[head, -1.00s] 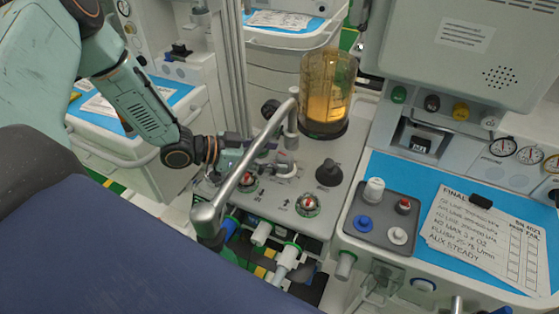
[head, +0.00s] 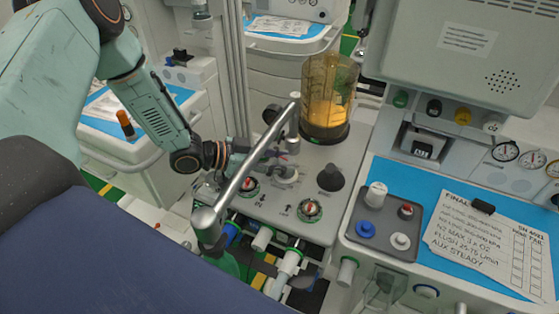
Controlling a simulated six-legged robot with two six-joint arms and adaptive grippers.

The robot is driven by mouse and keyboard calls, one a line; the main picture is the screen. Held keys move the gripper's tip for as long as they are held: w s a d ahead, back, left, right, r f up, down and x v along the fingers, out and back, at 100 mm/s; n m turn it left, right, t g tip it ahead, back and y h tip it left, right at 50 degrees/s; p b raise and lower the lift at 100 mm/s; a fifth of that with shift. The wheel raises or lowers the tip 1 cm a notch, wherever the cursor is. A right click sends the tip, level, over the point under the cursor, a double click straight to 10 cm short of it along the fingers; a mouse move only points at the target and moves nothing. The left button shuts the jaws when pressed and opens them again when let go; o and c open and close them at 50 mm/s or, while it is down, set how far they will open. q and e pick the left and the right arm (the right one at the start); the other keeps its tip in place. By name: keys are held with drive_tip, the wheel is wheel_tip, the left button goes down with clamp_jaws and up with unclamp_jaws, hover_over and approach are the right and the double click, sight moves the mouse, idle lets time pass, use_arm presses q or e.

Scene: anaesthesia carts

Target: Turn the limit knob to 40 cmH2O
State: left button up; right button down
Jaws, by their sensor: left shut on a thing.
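My left gripper (head: 262,158) reaches in from the left over the grey top panel (head: 352,162) of the middle cart. It is shut on a small part that looks like the limit knob. The slanting metal bar crosses in front of the gripper, so the grip and the knob's pointer and scale are mostly hidden. A pale round part (head: 286,173) shows just below the fingertips. To its right stands a separate black knob (head: 331,178), untouched. My right gripper is not in view.
The metal bar (head: 250,170) slants over the panel close to my left gripper. An amber-filled clear canister (head: 329,95) stands behind. Two red-and-white dials (head: 309,209) (head: 248,187) sit at the front. A grey tray (head: 378,244) and a checklist (head: 486,240) lie on the right cart.

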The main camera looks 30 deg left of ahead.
use_arm(q)
drive_tip(key=c, duration=0.4)
drive_tip(key=shift+m+g+h, duration=0.3)
drive_tip(key=shift+m, duration=0.1)
drive_tip(key=shift+w+a+m+g+h+p, duration=0.1)
drive_tip(key=shift+w+m+g+h+p, duration=0.05)
drive_tip(key=shift+m+g+h+p, duration=0.35)
drive_tip(key=shift+w+m+g+h, duration=0.1)
drive_tip(key=shift+m+g+h, duration=0.2)
drive_tip(key=shift+m+g, duration=0.65)
drive_tip(key=shift+f+m+g+h, duration=0.1)
drive_tip(key=shift+m+g+h, duration=0.2)
drive_tip(key=shift+m+g, duration=0.2)
drive_tip(key=shift+w+a+m+g+h+b, duration=0.1)
drive_tip(key=shift+w+m+g+h+b, duration=0.15)
drive_tip(key=shift+m+g, duration=0.7)
drive_tip(key=m+g+b, duration=0.1)
drive_tip(key=g+b, duration=0.1)
drive_tip(key=m+g+b, duration=0.2)
drive_tip(key=shift+w+f+m+g, duration=0.15)
drive_tip(key=shift+m+g, duration=0.15)
drive_tip(key=shift+w+m+g+b, duration=0.1)
drive_tip(key=shift+m+g+b, duration=1)
drive_tip(key=shift+b, duration=0.75)
